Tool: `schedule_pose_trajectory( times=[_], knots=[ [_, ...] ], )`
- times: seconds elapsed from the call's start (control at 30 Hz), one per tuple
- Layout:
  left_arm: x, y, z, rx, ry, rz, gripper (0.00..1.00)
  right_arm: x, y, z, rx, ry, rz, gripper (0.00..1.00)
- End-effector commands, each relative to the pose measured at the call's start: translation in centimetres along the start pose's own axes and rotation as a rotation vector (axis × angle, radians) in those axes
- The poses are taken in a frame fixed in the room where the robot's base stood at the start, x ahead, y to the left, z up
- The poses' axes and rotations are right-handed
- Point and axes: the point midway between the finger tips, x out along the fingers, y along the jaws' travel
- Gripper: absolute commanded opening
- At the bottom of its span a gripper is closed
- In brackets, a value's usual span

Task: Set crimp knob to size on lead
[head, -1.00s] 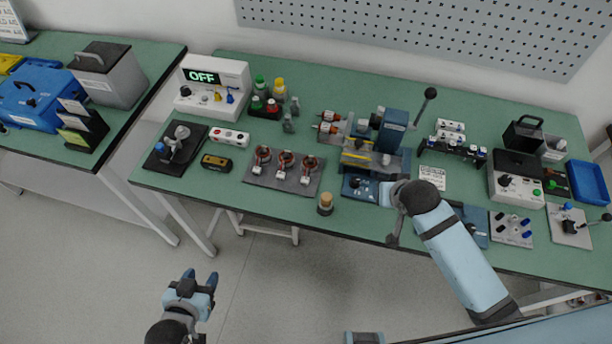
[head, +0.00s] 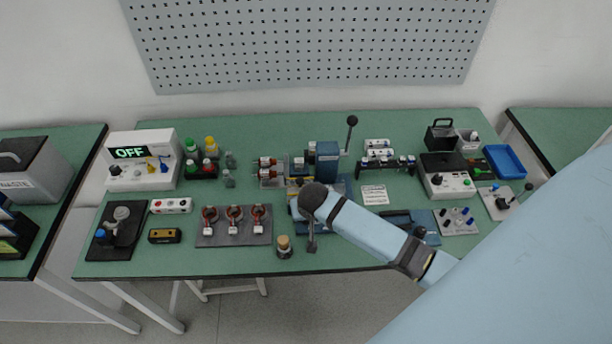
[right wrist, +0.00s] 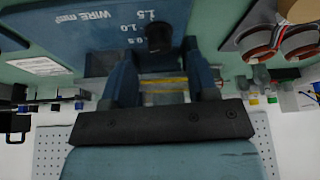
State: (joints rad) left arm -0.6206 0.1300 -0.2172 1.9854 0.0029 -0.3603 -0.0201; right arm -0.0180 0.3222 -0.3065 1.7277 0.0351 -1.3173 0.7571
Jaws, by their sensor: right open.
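The blue crimp press (head: 328,160) with a black-balled lever stands mid-table in the head view. My right arm covers its front. In the right wrist view, a dark round knob (right wrist: 158,38) sits on a blue plate printed "WIRE mm" with 0.5, 1.0 and 1.5 (right wrist: 130,28). My right gripper (right wrist: 160,58) is open, its fingertips on either side of the knob; contact cannot be told. The knob's pointer setting is unclear. My left gripper is out of view.
A dark plate with three copper-coiled parts (head: 234,232) lies left of the press. A small cork-topped jar (head: 284,247) stands near the front edge. A white printed card (head: 374,195) and a rack (head: 388,165) are to the right. A display box reads OFF (head: 142,160).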

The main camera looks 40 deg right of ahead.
Motion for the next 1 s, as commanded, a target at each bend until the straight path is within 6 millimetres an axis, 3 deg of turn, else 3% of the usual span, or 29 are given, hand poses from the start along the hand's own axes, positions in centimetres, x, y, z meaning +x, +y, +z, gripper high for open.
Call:
schedule_pose_trajectory(
  times=[0.23,0.6,0.83,1.0],
  knots=[
    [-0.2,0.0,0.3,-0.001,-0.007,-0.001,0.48,3.1,0.0,0.0,0.000,0.000,0.000,0.54],
    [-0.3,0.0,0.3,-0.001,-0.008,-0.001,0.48,3.7,0.0,0.0,-0.001,0.000,-0.001,0.54],
    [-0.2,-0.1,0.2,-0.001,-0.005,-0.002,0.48,3.7,0.0,0.0,-0.001,0.000,-0.001,0.05],
    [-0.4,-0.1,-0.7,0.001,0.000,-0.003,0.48,3.4,0.0,-0.1,-0.031,-0.001,-0.013,0.05]
  ],
)
